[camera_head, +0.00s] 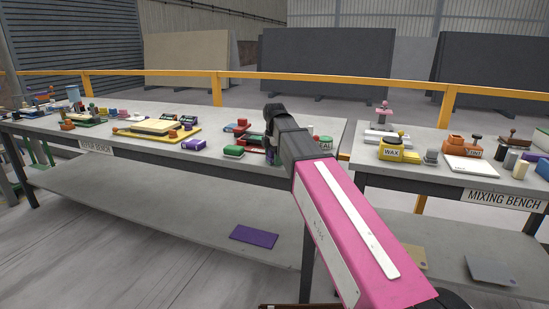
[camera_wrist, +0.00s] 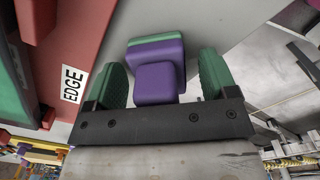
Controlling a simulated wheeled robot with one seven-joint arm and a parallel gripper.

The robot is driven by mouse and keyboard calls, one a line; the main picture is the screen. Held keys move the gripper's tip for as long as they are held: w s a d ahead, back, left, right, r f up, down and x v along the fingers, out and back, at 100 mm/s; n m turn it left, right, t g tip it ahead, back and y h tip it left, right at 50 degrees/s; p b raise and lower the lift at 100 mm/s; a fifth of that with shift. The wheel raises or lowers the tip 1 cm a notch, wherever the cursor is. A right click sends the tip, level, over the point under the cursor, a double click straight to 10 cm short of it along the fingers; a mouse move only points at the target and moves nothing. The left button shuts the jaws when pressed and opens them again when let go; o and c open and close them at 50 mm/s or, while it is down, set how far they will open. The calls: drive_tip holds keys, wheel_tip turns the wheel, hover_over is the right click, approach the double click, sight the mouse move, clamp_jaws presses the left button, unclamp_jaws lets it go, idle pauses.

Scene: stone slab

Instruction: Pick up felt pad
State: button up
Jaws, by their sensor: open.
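A small purple block with a green band (camera_wrist: 155,60), which looks like the felt pad, stands on the grey bench top in the wrist view. My gripper (camera_wrist: 160,66) is open, with its green fingers on the left and right of this block. Small gaps seem to show on both sides, the right one clearer. In the head view my gripper end is over the right part of the long bench, and my black wrist and pink arm hide the fingers and this block.
A red tray labelled EDGE (camera_wrist: 52,70) lies close to the left finger. The mixing bench (camera_head: 450,185) stands to the right, across a gap.

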drive_tip(key=c, duration=1.1)
drive_tip(key=shift+r, duration=0.15)
drive_tip(key=shift+r, duration=0.55)
drive_tip(key=r, duration=0.3)
drive_tip(key=shift+s+a+r, duration=0.2)
drive_tip(key=shift+s+a, duration=0.15)
drive_tip(key=shift+s, duration=0.05)
drive_tip(key=shift+s+a+r, duration=1.6)
drive_tip(key=shift+s+a, duration=0.25)
drive_tip(key=shift+a, duration=0.05)
drive_tip(key=shift+s+a+r, duration=1.6)
drive_tip(key=shift+s+a, duration=0.2)
drive_tip(key=shift+a, duration=0.1)
drive_tip(key=shift+o, duration=0.9)
